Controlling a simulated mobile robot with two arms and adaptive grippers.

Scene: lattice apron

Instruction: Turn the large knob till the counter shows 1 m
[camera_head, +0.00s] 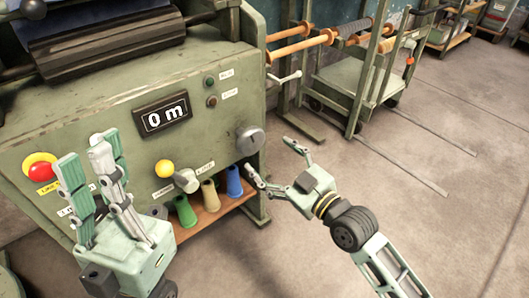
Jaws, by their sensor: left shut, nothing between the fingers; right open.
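The counter (163,115) on the green machine front reads "0 m". The large knob (250,140) is a round grey knob at the right end of the front, with a dark mark on its face. My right gripper (268,157) is open and empty, just right of and below the large knob, with its fingers pointing towards the machine. It does not appear to hold the knob. My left gripper (93,150) is shut and empty, raised in front of the lower left of the panel, and hides part of it.
A red button (40,170) on a yellow plate, a yellow button (164,169) and a smaller grey knob (186,180) are on the panel. Coloured cones (234,181) stand on a low shelf (212,212). A cart (365,80) stands behind; the floor at right is clear.

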